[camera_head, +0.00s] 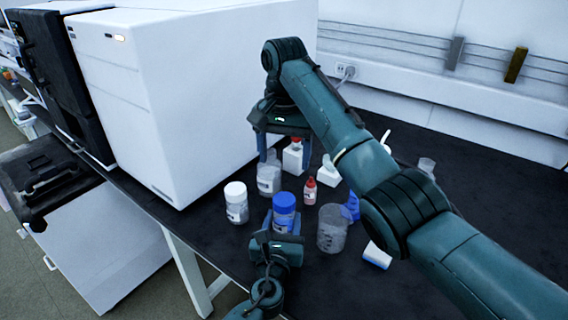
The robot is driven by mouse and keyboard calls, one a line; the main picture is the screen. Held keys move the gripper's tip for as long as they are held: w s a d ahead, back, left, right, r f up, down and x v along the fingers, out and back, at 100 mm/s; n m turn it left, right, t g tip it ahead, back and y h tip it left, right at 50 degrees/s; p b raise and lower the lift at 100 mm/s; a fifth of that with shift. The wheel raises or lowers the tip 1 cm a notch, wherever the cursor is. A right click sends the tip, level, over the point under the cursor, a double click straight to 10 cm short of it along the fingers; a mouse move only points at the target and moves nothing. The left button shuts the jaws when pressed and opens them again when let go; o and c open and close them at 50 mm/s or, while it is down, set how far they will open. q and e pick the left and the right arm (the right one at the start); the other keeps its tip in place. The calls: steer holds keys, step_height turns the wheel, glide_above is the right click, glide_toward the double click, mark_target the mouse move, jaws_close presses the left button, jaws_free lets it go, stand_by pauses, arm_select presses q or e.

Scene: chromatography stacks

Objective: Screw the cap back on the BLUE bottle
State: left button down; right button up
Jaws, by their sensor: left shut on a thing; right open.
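The blue bottle (284,222) stands upright near the front edge of the dark bench, with a wide blue cap (284,200) on its top. I cannot tell how tightly the cap sits. My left gripper (284,232) comes from below and is shut on the blue bottle; the gripper body hides the bottle's lower part. My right gripper (284,146) points down farther back, beyond the bottle. It is open, its two fingers apart, with a red-capped white bottle (292,158) showing between and below them.
A white-capped bottle (236,204) stands left of the blue bottle, a clear beaker (332,230) right of it. A small red bottle (310,191) stands just behind. A white cylinder (377,256) lies right. A large white instrument (190,90) fills the back left.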

stand_by(0.3)
arm_select(q)
steer(key=c, duration=0.6)
jaws_free()
steer(key=shift+o, duration=0.2)
